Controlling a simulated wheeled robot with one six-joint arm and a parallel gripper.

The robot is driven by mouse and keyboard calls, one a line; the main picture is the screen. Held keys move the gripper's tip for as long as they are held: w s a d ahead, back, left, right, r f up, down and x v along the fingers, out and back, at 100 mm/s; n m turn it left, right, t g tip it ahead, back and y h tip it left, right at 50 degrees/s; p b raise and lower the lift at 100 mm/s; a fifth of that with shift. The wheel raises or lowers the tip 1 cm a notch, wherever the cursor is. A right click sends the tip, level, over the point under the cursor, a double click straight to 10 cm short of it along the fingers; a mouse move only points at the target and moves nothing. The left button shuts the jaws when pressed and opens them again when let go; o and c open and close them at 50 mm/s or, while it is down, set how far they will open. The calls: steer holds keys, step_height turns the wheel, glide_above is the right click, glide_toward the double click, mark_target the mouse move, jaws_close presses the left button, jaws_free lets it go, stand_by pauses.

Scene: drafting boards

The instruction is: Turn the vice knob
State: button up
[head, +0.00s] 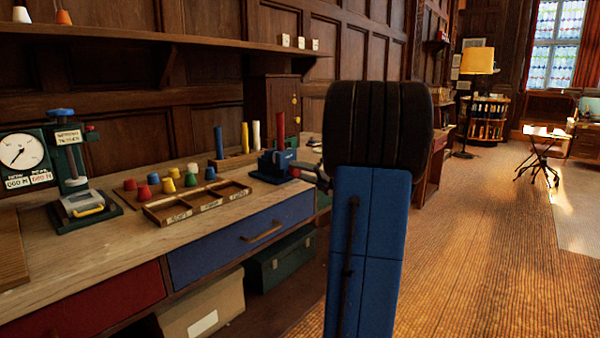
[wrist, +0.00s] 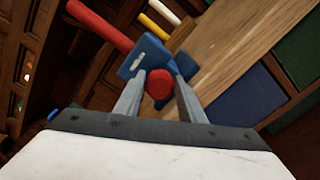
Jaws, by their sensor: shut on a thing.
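The blue vice (head: 272,166) stands on the bench near its right end, with a red rod (head: 281,127) upright in it. In the wrist view the vice (wrist: 146,57) shows just beyond the fingertips, and the red rod (wrist: 101,24) runs to the upper left. The round red vice knob (wrist: 159,84) sits between the fingers of my gripper (wrist: 160,80), which is shut on it. In the head view my arm hides most of the gripper.
A wooden sorting tray (head: 197,204) and several coloured cups lie left of the vice. A press tester (head: 75,190) with a dial stands further left. Open floor lies to the right.

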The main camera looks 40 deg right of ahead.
steer(key=shift+f+m, duration=0.2)
steer(key=shift+m, duration=0.6)
steer(key=o, duration=1)
steer(key=shift+o, duration=0.2)
steer(key=shift+r, duration=0.1)
steer(key=s+d, duration=0.1)
steer(key=s, duration=1.6)
steer(key=shift+s+d, duration=0.2)
